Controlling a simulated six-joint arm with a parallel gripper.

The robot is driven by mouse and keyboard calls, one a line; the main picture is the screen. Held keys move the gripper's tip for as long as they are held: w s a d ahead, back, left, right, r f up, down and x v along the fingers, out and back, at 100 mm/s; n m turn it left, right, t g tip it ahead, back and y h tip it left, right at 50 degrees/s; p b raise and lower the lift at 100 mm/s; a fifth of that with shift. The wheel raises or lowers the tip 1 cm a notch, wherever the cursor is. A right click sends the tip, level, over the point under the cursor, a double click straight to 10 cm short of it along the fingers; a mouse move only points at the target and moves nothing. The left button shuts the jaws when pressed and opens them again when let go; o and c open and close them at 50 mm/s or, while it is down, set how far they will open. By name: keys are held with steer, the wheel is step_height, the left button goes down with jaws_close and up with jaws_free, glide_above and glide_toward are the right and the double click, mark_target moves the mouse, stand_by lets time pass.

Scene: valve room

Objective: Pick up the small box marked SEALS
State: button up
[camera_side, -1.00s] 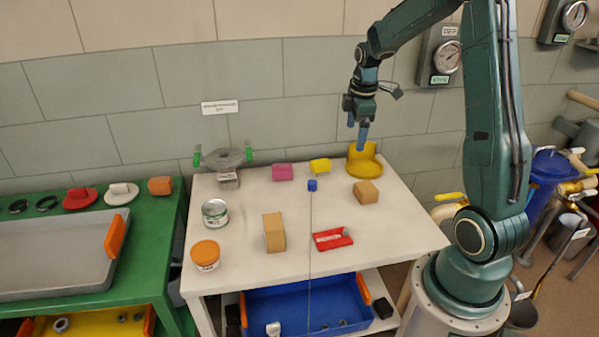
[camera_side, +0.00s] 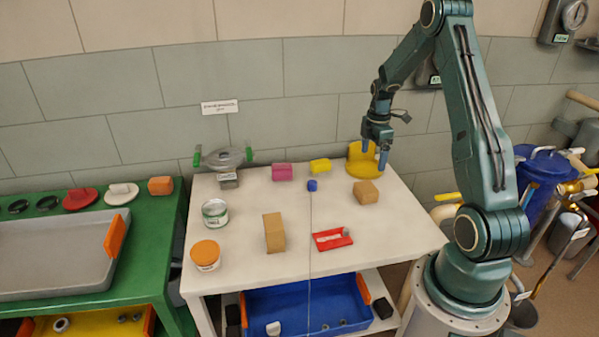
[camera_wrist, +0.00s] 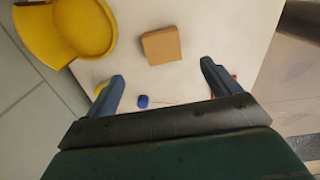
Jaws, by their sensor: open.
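No SEALS lettering can be read on any box. A small brown box (camera_side: 366,192) lies at the right of the white table, and a taller brown box (camera_side: 274,233) stands near the middle. My gripper (camera_side: 374,155) is open and empty, fingers pointing down, above the back right of the table near the yellow holder. In the wrist view the small brown box (camera_wrist: 161,45) shows beyond and between my open fingertips (camera_wrist: 162,74), apart from them.
The yellow holder (camera_side: 364,175) stands close behind the small brown box. Pink (camera_side: 282,172) and yellow (camera_side: 320,166) blocks, a blue piece (camera_side: 312,185), a red item (camera_side: 332,239) and two cans (camera_side: 215,213) share the table (camera_side: 345,262). The table's right front is clear.

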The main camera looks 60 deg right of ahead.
mark_target(368, 186)
step_height(368, 186, down, 8)
steer(key=shift+r, duration=0.25)
steer(key=shift+s+a+f, duration=0.1)
steer(key=shift+f, duration=1.25)
steer(key=shift+a+f, duration=0.1)
steer(key=shift+f, duration=1.2)
steer(key=shift+c, duration=0.4)
steer(key=c, duration=1)
